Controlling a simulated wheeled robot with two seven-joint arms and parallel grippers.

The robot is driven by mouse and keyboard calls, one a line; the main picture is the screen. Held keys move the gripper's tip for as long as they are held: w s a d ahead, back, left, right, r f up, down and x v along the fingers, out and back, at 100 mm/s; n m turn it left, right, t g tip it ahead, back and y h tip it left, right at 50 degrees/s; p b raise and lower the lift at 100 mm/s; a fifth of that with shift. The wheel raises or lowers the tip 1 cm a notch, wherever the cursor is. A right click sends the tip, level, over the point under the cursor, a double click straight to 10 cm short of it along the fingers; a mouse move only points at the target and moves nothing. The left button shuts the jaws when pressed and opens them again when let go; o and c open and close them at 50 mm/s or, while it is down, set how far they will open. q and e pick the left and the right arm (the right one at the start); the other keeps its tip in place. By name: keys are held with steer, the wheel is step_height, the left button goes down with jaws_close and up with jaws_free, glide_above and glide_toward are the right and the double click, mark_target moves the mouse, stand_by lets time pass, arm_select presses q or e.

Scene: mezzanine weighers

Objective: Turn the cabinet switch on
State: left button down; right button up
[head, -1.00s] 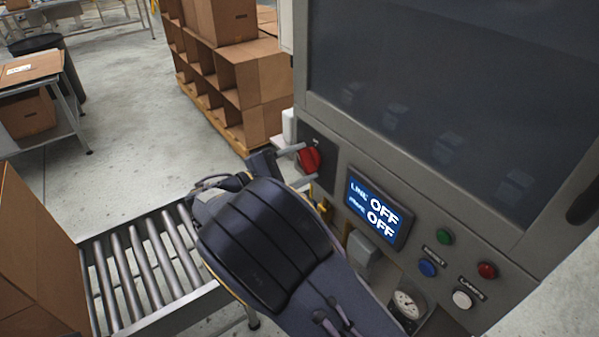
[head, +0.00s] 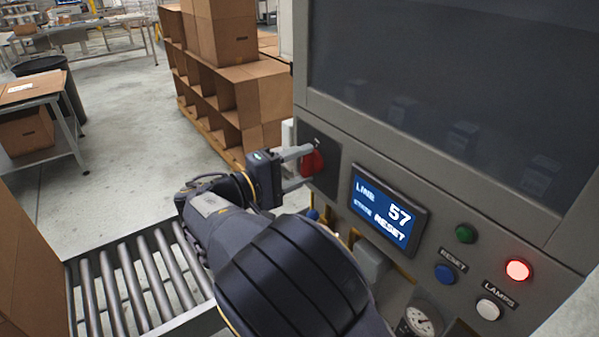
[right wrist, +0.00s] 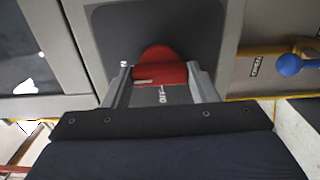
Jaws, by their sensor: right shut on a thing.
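The cabinet switch is a red rotary knob (head: 313,162) on a dark plate at the left of the grey cabinet front. It also shows in the right wrist view (right wrist: 160,68), between the fingers, with an "OFF" label beside it. My right gripper (head: 303,168) is shut on the red knob, one finger on each side. The cabinet display (head: 388,211) is lit and reads "LINE 57" and "STATE RESET". A red lamp (head: 517,270) glows at the right of the panel. My left gripper is not in view.
A green button (head: 465,233), a blue button (head: 445,274), a white button (head: 488,309) and a gauge (head: 420,321) are on the panel. A roller conveyor (head: 140,283) and stacked cardboard boxes (head: 235,95) stand to the left. A blue-knobbed yellow lever (right wrist: 290,64) is near the switch.

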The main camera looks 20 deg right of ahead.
stand_by(0.3)
steer(key=o, duration=1)
steer(key=shift+v, duration=3.95)
